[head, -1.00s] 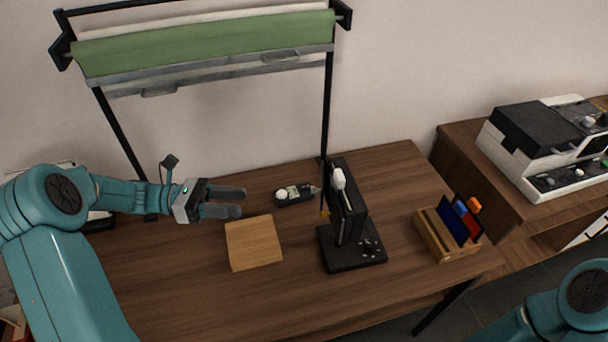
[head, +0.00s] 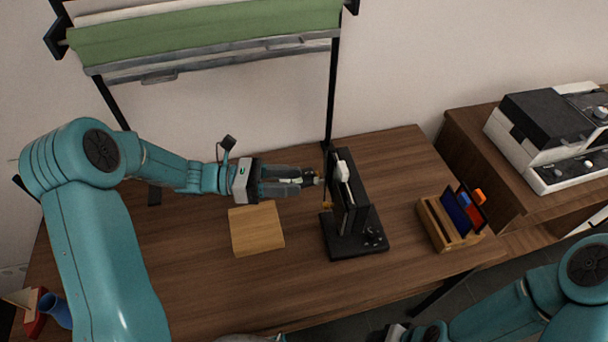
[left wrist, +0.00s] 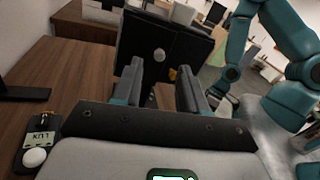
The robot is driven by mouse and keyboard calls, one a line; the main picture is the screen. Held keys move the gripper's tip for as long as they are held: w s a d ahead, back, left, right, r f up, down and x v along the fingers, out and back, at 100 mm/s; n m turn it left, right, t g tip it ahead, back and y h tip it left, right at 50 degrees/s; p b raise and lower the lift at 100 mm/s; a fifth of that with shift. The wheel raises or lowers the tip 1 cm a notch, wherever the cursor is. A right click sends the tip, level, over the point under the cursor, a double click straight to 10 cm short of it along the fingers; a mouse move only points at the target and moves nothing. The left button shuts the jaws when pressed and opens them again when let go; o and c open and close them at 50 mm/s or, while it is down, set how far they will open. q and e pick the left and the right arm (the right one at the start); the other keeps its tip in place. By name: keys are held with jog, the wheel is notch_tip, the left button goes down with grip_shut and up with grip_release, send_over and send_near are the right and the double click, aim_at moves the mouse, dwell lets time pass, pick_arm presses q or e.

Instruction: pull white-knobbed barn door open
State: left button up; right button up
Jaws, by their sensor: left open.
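A black upright fixture (head: 350,205) stands on a flat black base on the table. My left gripper (head: 312,183) points at the panel from the left. In the left wrist view its open fingers (left wrist: 158,70) frame the white knob; I cannot tell whether they touch it. My right gripper (head: 395,333) shows only partly at the bottom edge, and its jaws cannot be made out.
A wooden board (head: 256,228) lies left of the fixture. A meter with a white dial (left wrist: 35,145) shows at lower left in the left wrist view. A wooden holder with coloured cards (head: 447,222) stands to the right. A black rack with green roll (head: 200,32) rises behind.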

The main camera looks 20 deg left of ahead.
pick_arm(q)
jog(key=shift+x, duration=1.8)
jog(key=shift+d, duration=0.1)
jog(key=shift+c, duration=0.2)
grip_shut()
